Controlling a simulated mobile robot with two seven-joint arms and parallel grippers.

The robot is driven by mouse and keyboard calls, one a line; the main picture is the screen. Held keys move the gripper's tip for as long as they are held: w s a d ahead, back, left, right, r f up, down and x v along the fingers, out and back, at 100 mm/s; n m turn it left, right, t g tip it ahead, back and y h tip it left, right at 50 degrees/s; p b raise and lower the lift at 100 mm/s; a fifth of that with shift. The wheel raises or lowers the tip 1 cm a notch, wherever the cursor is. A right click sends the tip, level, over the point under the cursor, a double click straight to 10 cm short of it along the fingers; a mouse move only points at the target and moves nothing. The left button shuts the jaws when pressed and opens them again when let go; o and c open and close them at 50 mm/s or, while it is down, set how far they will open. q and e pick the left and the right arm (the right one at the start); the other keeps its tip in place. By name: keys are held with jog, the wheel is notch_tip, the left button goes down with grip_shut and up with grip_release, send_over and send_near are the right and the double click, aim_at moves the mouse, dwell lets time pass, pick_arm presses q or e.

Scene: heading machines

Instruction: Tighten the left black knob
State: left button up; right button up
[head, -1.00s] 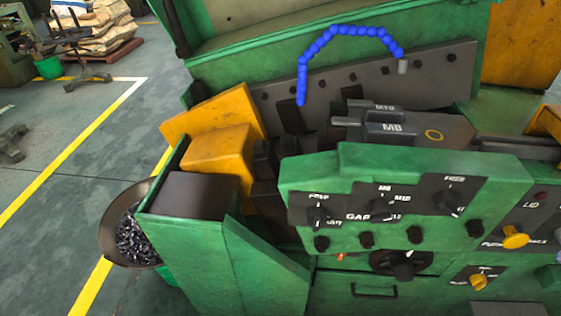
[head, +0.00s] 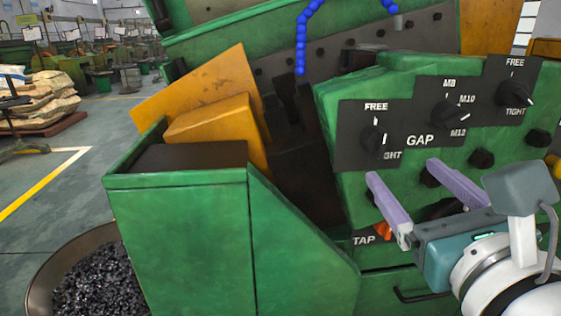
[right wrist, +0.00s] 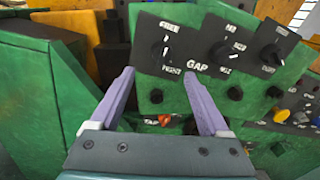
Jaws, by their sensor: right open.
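The left black knob (head: 375,140) sits on a dark FREE/TIGHT plate at the left of the green machine's front panel. It also shows in the right wrist view (right wrist: 161,51), just beyond and above the fingertips. My right gripper (head: 401,172), with two purple fingers, is open and empty. It is in front of the panel, a little below the knob, apart from it as far as I can see. In the right wrist view the gripper (right wrist: 160,75) has its fingers spread either side of the knob's column. My left gripper is not in view.
A GAP knob (head: 453,118) and a right FREE/TIGHT knob (head: 515,95) are farther right. Small black knobs (head: 482,158) line the panel below. A green box-shaped housing (head: 180,230) and yellow block (head: 215,130) stand left. A bowl of metal parts (head: 95,285) is at lower left.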

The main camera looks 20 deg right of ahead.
aim_at(382, 146)
jog(key=x, duration=0.9)
jog(key=shift+w+d, duration=0.15)
jog(key=shift+d, duration=0.1)
jog(key=shift+c, duration=0.2)
grip_shut()
